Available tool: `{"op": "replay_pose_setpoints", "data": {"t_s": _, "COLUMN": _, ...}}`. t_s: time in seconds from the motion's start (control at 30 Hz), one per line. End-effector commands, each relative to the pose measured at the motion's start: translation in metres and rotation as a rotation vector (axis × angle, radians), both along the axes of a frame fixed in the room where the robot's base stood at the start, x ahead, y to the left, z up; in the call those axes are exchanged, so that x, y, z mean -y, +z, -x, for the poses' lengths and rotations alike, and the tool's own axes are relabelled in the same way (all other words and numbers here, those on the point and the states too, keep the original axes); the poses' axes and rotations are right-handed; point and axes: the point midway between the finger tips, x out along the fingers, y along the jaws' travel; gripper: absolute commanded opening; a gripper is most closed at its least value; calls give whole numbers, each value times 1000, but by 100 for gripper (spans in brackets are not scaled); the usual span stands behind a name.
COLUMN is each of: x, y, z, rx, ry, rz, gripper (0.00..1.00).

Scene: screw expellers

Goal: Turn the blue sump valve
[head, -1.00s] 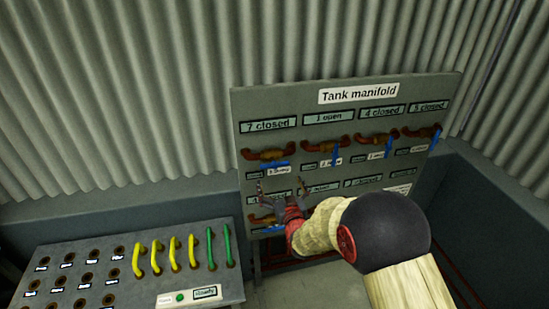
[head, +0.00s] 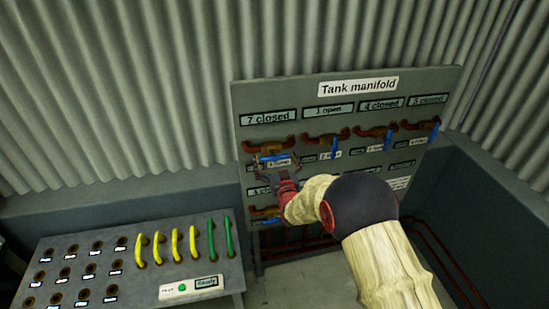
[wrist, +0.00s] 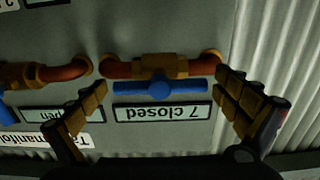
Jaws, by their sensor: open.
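The grey tank manifold board (head: 380,92) carries brass valves with blue handles on red-brown pipes. My gripper (head: 275,160) is open in front of the top-left valve (head: 270,145). In the wrist view, which is upside down, that valve's blue handle (wrist: 160,88) lies horizontal across the brass body (wrist: 160,66). My gripper (wrist: 164,98) has its fingers spread wide at either end of the handle, holding nothing. The display (wrist: 162,112) beside this valve reads "7 closed". Its small name label is not readable. My gripper and arm hide part of the lower row.
A grey panel (head: 115,232) with yellow and green cables (head: 193,240) and several sockets stands at lower left. A neighbouring valve (head: 326,137) under "1 open" has its blue handle pointing down. Corrugated wall (head: 180,80) rises behind the board.

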Motion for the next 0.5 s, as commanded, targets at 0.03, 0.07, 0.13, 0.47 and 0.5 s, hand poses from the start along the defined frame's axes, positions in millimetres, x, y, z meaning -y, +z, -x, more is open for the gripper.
{"op": "replay_pose_setpoints", "data": {"t_s": 0.03, "x": 0, "y": 0, "z": 0, "rx": 0, "ry": 0, "rz": 0, "gripper": 100}}
{"op": "replay_pose_setpoints", "data": {"t_s": 0.07, "x": 0, "y": 0, "z": 0, "rx": 0, "ry": 0, "rz": 0, "gripper": 100}}
{"op": "replay_pose_setpoints", "data": {"t_s": 0.13, "x": 0, "y": 0, "z": 0, "rx": 0, "ry": 0, "rz": 0, "gripper": 100}}
{"op": "replay_pose_setpoints", "data": {"t_s": 0.47, "x": 0, "y": 0, "z": 0, "rx": 0, "ry": 0, "rz": 0, "gripper": 82}}
{"op": "replay_pose_setpoints", "data": {"t_s": 0.5, "x": 0, "y": 0, "z": 0, "rx": 0, "ry": 0, "rz": 0, "gripper": 80}}
